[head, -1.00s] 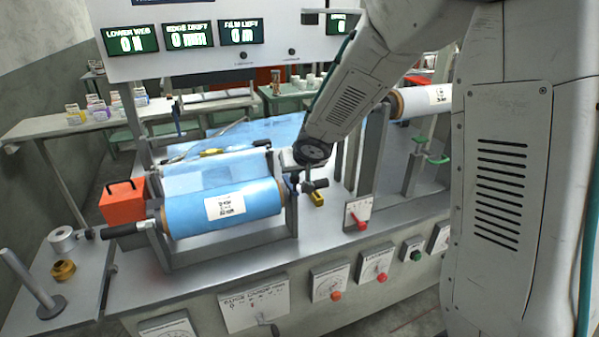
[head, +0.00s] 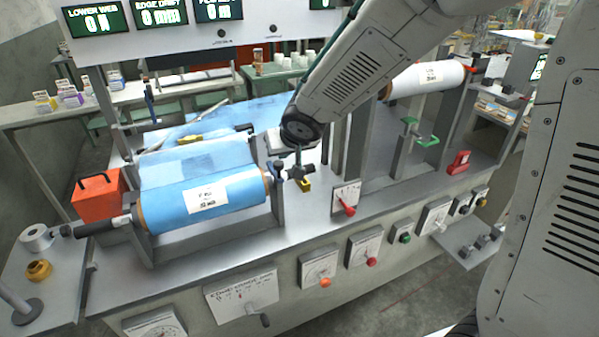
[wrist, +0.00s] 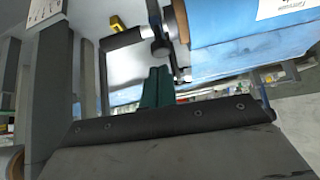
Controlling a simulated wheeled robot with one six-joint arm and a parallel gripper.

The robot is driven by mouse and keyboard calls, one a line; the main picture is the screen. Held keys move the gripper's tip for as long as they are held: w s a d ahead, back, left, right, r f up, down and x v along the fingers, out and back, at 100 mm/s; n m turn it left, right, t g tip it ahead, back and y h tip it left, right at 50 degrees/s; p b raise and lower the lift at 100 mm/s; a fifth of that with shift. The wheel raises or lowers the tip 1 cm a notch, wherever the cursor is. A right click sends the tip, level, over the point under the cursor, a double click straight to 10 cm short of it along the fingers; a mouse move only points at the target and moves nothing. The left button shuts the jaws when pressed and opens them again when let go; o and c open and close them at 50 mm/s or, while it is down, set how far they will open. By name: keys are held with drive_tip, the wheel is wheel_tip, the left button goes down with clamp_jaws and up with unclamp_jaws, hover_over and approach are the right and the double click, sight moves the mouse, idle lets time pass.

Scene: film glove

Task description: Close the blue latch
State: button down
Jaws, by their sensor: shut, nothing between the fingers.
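The blue latch (head: 278,169) is a small upright dark-blue lever at the right end of the blue film roll (head: 175,209). In the wrist view the latch (wrist: 154,13) stands beside the roll's end and a dark round knob. Whether it is open or closed I cannot tell. My gripper (head: 298,158) is just right of the latch and above the dark shaft handle (head: 301,174). In the wrist view its teal fingers (wrist: 157,78) are together and empty, pointing toward the knob and latch. I cannot tell whether they touch anything.
A yellow block (head: 304,186) lies on the bench beside the handle. An orange box (head: 97,195) stands left of the roll. Grey upright posts (head: 358,145) and a white roll (head: 427,78) stand to the right. A red-lever panel (head: 345,199) is at the front edge.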

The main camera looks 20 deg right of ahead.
drive_tip(key=s+f, duration=0.2)
drive_tip(key=s, duration=0.4)
drive_tip(key=shift+s+d, duration=0.25)
drive_tip(key=shift+d, duration=0.2)
drive_tip(key=s+d+r+g+h, duration=0.4)
drive_tip(key=s+d+h, duration=0.2)
drive_tip(key=s+d, duration=0.6)
drive_tip(key=s+r+g+y, duration=0.1)
drive_tip(key=s+r+y, duration=0.1)
drive_tip(key=s, duration=0.6)
drive_tip(key=s+r+m+g+y, duration=0.1)
drive_tip(key=s+r+y, duration=0.2)
drive_tip(key=s+r, duration=0.2)
drive_tip(key=shift+s+r, duration=0.15)
drive_tip(key=shift+s, duration=1.25)
drive_tip(key=shift+a, duration=0.1)
